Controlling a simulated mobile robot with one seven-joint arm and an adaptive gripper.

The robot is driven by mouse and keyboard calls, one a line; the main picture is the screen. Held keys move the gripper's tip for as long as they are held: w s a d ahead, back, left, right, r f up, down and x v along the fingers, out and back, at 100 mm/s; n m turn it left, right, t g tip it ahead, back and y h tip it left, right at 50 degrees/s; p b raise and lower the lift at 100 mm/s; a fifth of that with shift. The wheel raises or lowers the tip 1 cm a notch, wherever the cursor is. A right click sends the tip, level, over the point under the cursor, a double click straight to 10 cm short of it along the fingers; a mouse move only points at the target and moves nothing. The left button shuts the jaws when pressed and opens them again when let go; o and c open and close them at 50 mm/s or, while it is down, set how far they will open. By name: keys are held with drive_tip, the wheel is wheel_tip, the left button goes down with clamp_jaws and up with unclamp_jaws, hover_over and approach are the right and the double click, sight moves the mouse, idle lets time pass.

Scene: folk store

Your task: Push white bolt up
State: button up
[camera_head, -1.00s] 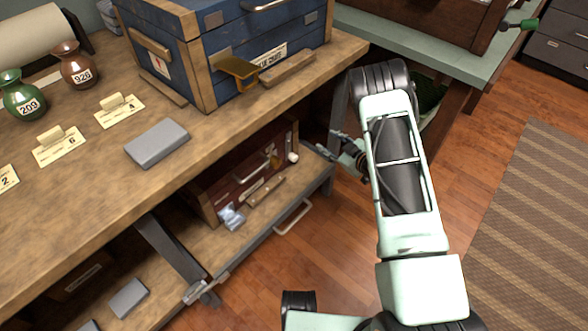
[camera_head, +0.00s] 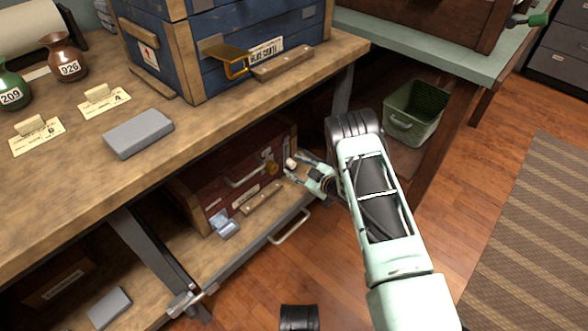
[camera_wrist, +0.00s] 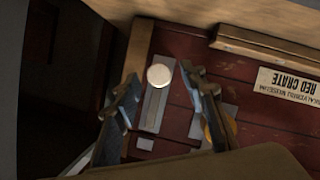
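The white bolt (camera_head: 290,163) is a small round white knob on the front of the dark red crate (camera_head: 190,189), near its right end. In the wrist view the bolt (camera_wrist: 159,76) shows as a pale disc on a grey metal strip (camera_wrist: 152,107). My gripper (camera_head: 300,168) is at the crate's right end, close by the bolt. In the wrist view its two fingers (camera_wrist: 166,98) are spread apart, one on each side of the bolt and strip, with a gap to both. It holds nothing.
The crate sits on a lower shelf (camera_head: 198,261) under the wooden workbench (camera_head: 190,137). The crate has an orange-brown latch (camera_head: 271,168), a grey metal piece (camera_head: 224,226) and a label reading RED CRATE (camera_wrist: 287,82). A green basket (camera_head: 414,112) stands behind my arm.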

drive_tip(key=shift+w+a+f, duration=0.15)
drive_tip(key=shift+w+a, duration=0.2)
clamp_jaws()
